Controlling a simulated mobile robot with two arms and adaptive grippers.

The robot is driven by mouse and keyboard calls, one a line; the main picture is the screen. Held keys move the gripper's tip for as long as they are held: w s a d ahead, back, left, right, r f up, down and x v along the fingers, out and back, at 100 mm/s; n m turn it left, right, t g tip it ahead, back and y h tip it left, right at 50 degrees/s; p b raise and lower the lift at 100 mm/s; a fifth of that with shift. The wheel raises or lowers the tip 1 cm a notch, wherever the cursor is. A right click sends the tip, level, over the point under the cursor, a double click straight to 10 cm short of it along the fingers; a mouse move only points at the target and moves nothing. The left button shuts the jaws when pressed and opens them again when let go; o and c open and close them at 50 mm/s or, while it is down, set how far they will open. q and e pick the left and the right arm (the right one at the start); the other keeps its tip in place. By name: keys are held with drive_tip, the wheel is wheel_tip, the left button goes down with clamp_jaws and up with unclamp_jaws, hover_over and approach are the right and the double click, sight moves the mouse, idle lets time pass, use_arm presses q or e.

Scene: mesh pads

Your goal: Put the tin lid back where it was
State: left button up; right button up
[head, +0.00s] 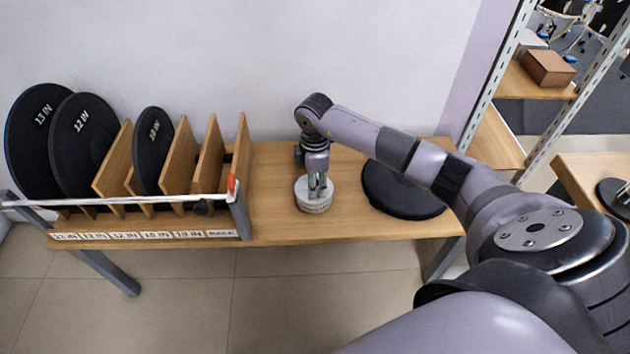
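A small round white tin (313,207), with faint marks on its side, stands on the wooden table. I cannot tell its lid apart from its body at this size. My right gripper (319,191) points straight down at the top of the tin. Its fingertips are at or just over the top surface. The fingers look close together, but whether they grip the lid cannot be seen. My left gripper is not in view.
A black round pad (400,205) lies flat right of the tin, partly under my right arm. A wooden slotted rack (243,180) with labelled black discs (80,150) stands at the left. Bare tabletop (270,215) lies between rack and tin. Metal shelving (500,75) stands at right.

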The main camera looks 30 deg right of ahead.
drive_tip(key=shift+r, duration=0.15)
wheel_tip(320, 180, up, 4)
drive_tip(key=shift+p, duration=0.7)
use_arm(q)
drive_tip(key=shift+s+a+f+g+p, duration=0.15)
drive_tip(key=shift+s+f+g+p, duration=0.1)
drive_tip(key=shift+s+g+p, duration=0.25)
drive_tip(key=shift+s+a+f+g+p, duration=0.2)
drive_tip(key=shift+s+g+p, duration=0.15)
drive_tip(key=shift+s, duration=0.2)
use_arm(e)
wheel_tip(320, 180, up, 9)
drive_tip(key=shift+f, duration=0.2)
